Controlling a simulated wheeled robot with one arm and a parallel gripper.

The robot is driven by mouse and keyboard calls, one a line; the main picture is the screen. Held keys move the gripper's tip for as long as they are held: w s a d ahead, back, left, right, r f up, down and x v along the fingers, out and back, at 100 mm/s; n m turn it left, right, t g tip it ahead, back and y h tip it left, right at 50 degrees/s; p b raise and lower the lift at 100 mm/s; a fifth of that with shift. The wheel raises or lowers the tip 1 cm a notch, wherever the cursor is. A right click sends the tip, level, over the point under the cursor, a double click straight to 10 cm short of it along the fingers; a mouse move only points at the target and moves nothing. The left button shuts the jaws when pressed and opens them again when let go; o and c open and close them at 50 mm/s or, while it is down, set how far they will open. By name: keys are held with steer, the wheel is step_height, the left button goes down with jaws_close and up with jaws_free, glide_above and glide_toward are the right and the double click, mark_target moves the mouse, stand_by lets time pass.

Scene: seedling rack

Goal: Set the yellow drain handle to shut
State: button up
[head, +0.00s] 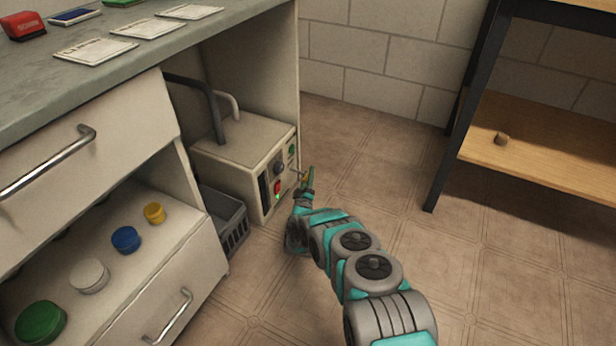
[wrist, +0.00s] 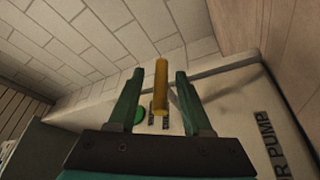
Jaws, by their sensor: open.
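The yellow drain handle (wrist: 161,88) shows in the wrist view as a straight yellow bar between the two green fingers of my gripper (wrist: 158,98). The fingers stand apart, with a gap visible on both sides of the bar. In the head view the handle (head: 304,177) is a small yellow bit at the front of the pale pump box (head: 245,150), mostly hidden by my gripper (head: 309,182). Small dark labels stand behind the handle in the wrist view, but I cannot read them, so I cannot tell its setting.
The pump box stands under the counter (head: 150,62), with a grey crate (head: 222,218) beside it. An open drawer (head: 130,275) holds several coloured lids at left. A wooden shelf bench (head: 545,150) stands at right. Floor between is clear.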

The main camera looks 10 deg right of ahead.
steer(key=shift+w, duration=0.1)
jaws_close()
stand_by(0.4)
stand_by(1.0)
